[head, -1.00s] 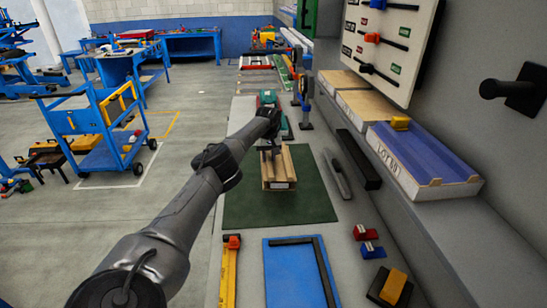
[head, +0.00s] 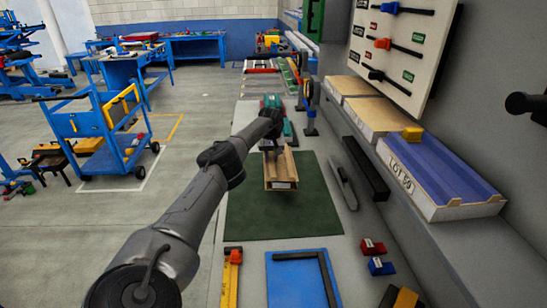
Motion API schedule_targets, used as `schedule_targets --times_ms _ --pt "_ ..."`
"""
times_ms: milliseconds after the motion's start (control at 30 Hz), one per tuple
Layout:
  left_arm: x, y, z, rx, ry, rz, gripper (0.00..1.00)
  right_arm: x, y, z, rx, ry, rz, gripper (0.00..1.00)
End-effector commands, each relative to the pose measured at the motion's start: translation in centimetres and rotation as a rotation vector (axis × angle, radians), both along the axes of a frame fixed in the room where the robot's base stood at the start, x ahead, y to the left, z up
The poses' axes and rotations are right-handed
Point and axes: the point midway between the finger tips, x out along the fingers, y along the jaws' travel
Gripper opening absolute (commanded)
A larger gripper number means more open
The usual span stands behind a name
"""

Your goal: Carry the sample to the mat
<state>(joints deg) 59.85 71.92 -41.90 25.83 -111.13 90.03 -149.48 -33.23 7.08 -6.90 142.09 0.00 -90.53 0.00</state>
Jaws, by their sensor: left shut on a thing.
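The sample (head: 283,172) is a short light-brown channel-shaped piece with a pale front end face. It is over the far part of the dark green mat (head: 285,220) in the head view. My left gripper (head: 272,148) is at its far end and shut on it. The wrist and forearm hide much of the fingers. A dark shadow lies on the mat by the near end of the sample; I cannot tell how large any gap beneath it is. My right gripper is not in view.
A blue plate with a black square (head: 295,283) and a yellow level (head: 230,280) lie in front of the mat. Red (head: 372,246) and blue (head: 381,266) blocks sit right of them. A tray marked LOT 50 (head: 440,180) stands on the right ledge. The near mat is bare.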

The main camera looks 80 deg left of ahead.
Motion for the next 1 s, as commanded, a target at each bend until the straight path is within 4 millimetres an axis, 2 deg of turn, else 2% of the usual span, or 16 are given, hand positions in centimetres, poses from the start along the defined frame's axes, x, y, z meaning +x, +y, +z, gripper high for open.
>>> schedule_targets --times_ms 433,1000 --pt "0.0 0.0 -0.2 0.0 -0.001 0.0 0.04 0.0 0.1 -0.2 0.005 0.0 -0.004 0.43" --pt "0.1 0.0 -2.3 -0.001 -0.001 0.0 0.04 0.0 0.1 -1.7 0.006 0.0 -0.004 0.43"
